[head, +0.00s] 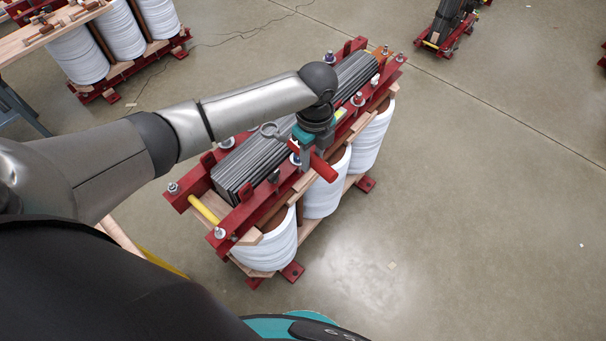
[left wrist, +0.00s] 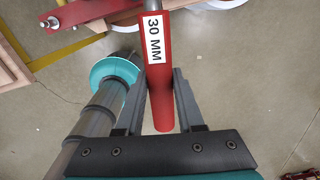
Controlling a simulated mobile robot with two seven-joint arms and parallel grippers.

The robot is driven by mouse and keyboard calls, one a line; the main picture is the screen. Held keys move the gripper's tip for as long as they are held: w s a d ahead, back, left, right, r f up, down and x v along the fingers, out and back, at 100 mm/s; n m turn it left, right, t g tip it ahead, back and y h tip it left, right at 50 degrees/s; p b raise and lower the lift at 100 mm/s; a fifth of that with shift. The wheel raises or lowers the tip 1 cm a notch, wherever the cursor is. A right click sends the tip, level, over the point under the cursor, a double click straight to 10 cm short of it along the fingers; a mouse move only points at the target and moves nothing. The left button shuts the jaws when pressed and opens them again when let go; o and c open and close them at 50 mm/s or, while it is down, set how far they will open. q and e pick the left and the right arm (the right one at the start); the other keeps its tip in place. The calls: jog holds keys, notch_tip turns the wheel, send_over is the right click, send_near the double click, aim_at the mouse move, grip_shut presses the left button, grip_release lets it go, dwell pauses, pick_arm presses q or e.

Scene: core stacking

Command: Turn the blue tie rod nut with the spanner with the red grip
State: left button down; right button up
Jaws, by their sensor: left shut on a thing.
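The spanner's red grip (head: 325,169) is held in my left gripper (head: 308,152), over the near rail of the red-framed core. In the left wrist view the red grip (left wrist: 158,95), labelled "30 MM", lies between the two fingers of my left gripper (left wrist: 160,84). No contact between ring and nut is visible. My right gripper is out of view.
The core's red clamping frame (head: 250,213) carries several upright bolts and stands over white coils (head: 322,190). A similar unit and wooden bench (head: 55,35) are at the upper left. Another core (head: 449,27) is at the upper right.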

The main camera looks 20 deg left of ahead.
pick_arm(q)
notch_tip(320, 180, down, 6)
jog(key=s+a+m+p, duration=0.1)
jog(key=s+m+p, duration=0.1)
jog(key=m, duration=0.5)
jog(key=shift+s, duration=0.45)
jog(key=shift+r, duration=0.15)
jog(key=shift+t, duration=0.4)
notch_tip(320, 180, down, 5)
jog(key=b, duration=0.3)
jog(key=shift+s, duration=0.1)
jog(key=shift+p, duration=0.55)
dwell(0.6)
